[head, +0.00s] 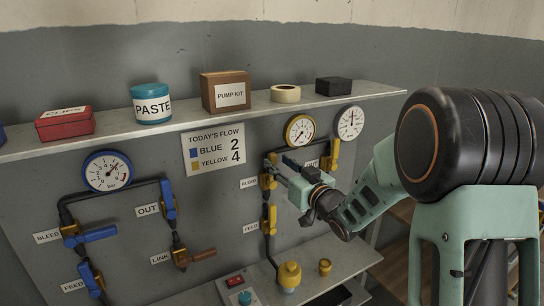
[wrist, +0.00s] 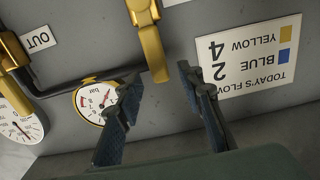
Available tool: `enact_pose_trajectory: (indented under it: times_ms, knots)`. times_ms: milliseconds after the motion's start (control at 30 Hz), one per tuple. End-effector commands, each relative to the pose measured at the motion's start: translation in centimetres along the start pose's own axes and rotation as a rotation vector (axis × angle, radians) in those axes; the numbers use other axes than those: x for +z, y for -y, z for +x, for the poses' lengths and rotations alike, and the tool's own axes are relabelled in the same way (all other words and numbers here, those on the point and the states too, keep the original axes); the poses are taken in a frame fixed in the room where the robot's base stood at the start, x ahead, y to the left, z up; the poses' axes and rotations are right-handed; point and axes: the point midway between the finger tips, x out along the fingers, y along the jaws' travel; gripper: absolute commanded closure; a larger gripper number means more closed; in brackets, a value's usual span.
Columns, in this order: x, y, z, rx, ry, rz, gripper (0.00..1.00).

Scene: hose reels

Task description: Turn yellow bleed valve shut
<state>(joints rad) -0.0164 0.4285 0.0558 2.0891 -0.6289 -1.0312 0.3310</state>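The yellow bleed valve (head: 268,180) is on the wall panel beside a BLEED label, partly hidden by my gripper in the head view. In the wrist view, which is upside down, its long yellow lever (wrist: 152,50) reaches down the picture from the top edge. My gripper (head: 283,168) is at the valve. In the wrist view my gripper (wrist: 158,74) is open, with dark fingertips on either side of the lever's free end. Gaps show between the lever and both fingers, though depth contact is hard to tell.
A yellow-rimmed gauge (head: 300,130) and the yellow OUT valve (wrist: 12,50) are close by. The yellow FEED valve (head: 269,219) is below. Blue valves (head: 98,234) are at left. A shelf (head: 200,123) with boxes and jars runs above. The flow sign (head: 213,149) reads BLUE 2, YELLOW 4.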

Motion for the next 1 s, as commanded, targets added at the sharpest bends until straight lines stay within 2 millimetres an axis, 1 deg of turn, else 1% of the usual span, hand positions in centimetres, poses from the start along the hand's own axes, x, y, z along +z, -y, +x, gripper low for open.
enact_pose_trajectory:
  times_ms: [33, 100, 200, 300, 433, 667, 900, 967, 1000]
  knots:
    - [-0.1, 0.0, 1.0, -0.001, 0.001, 0.001, 0.65]
    - [-0.1, 0.1, 2.1, -0.001, 0.000, 0.001, 0.65]
    - [-0.1, 0.0, 3.3, 0.000, 0.001, 0.000, 0.65]
    - [-0.1, -0.1, 4.1, 0.001, 0.001, 0.000, 0.65]
    - [0.0, -0.1, 4.5, 0.002, 0.000, 0.000, 0.65]
    - [0.0, -0.1, 4.5, 0.002, 0.000, -0.001, 0.65]
    - [0.0, -0.1, 4.5, 0.003, 0.001, -0.001, 0.92]
    - [0.0, -0.1, 4.5, 0.002, 0.001, -0.001, 0.98]
    - [0.0, -0.1, 4.5, 0.002, 0.001, -0.001, 1.00]
